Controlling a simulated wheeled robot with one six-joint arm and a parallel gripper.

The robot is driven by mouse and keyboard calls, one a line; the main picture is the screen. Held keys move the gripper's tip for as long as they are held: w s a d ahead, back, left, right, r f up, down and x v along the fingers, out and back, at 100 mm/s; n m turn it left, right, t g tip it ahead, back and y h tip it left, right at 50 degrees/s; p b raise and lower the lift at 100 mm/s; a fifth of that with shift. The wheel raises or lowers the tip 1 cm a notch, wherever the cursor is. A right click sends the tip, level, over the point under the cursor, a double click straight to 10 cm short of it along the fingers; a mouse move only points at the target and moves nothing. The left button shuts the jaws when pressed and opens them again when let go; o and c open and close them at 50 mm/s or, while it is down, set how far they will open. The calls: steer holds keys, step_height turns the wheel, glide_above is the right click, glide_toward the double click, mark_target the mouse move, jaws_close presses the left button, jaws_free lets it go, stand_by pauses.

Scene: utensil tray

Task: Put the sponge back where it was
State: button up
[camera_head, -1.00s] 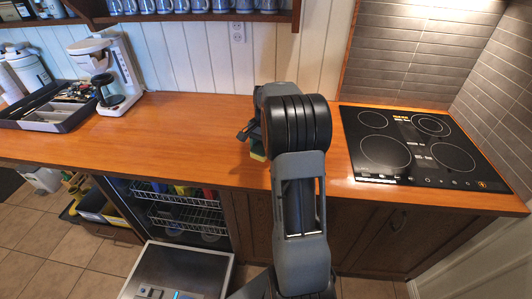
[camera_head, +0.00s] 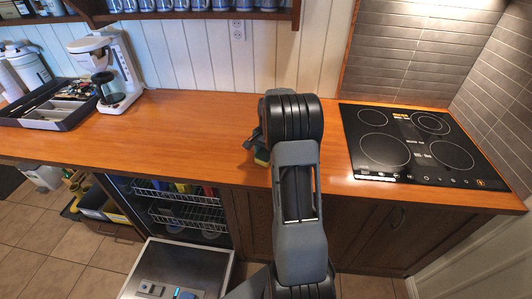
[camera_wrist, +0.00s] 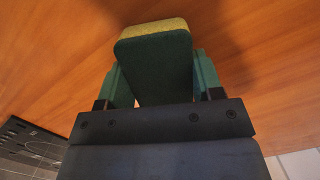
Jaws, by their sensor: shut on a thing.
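The sponge (camera_wrist: 155,65) is dark green with a yellow layer along its far edge. In the wrist view it sits between the two fingers of my gripper (camera_wrist: 160,80), which is shut on it. The wooden counter shows behind the sponge, with a dark shadow near it; I cannot tell whether the sponge touches the counter.
A black cooktop (camera_head: 415,145) lies right of my arm. A utensil tray (camera_head: 45,119) and a white coffee maker (camera_head: 118,80) stand at the left. The wooden counter (camera_head: 180,130) between them and my arm is clear. An open dishwasher (camera_head: 180,270) is below.

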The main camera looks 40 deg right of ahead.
steer(key=shift+f, duration=0.15)
steer(key=o, duration=0.8)
steer(key=shift+o, duration=0.2)
step_height(320, 180, up, 12)
steer(key=d+f, duration=0.1)
steer(key=s+a+r+n+t+h, duration=0.1)
steer(key=s+a+r+n, duration=0.15)
steer(key=a, duration=0.35)
steer(key=s+a+r+n+t, duration=0.1)
steer(key=s+a+r+n, duration=0.15)
steer(key=a, duration=0.45)
steer(key=s+a+f+n+t, duration=0.2)
steer(key=s+a+n, duration=0.6)
steer(key=s+a, duration=0.3)
steer(key=shift+s+f+t, duration=0.3)
steer(key=shift+s, duration=0.5)
